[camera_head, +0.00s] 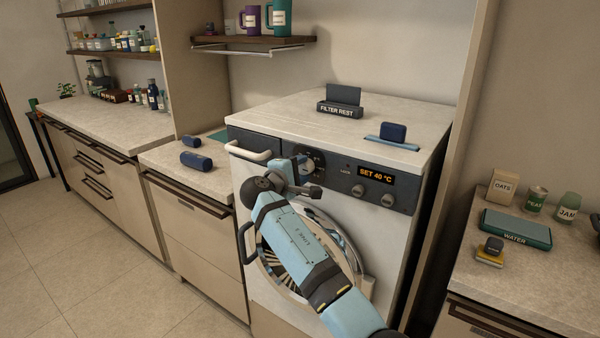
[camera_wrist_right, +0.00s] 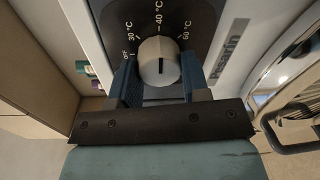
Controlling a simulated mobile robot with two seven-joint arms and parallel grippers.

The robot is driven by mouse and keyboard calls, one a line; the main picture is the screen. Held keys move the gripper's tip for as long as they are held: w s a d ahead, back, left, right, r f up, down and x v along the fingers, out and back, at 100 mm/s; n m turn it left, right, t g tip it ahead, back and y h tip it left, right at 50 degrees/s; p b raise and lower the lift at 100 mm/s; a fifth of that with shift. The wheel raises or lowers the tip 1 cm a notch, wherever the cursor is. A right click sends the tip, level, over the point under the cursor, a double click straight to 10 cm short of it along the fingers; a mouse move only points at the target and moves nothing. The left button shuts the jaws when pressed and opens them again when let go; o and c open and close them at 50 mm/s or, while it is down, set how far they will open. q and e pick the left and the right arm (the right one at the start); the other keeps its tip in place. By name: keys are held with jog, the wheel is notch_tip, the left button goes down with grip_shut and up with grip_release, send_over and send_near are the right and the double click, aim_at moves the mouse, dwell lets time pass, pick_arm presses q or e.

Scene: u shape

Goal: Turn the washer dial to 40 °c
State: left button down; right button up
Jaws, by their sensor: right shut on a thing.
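The washer (camera_head: 330,130) has a dark control panel with a display (camera_head: 376,176) reading "SET 40 °C". The washer dial (camera_head: 307,165) is on the left half of the panel, partly hidden by my right gripper (camera_head: 299,177). In the right wrist view the pale dial (camera_wrist_right: 158,60) sits between the two blue fingers of my right gripper (camera_wrist_right: 158,78), which is shut on it. Marks OFF, 30 °C, 40 °C and 60 °C curve around it. A short dark line on the dial's face runs roughly in line with the 40 °C mark. My left gripper is not in view.
A "FILTER REST" stand (camera_head: 341,107) and a dark blue block (camera_head: 392,132) on a light-blue strip are on the washer top. A counter (camera_head: 535,270) with jars and a tray stands at right.

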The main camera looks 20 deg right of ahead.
jog(key=shift+f, duration=0.1)
jog(key=o, duration=0.9)
jog(key=v, duration=1.4)
jog(key=shift+r+b, duration=0.2)
jog(key=shift+b, duration=0.1)
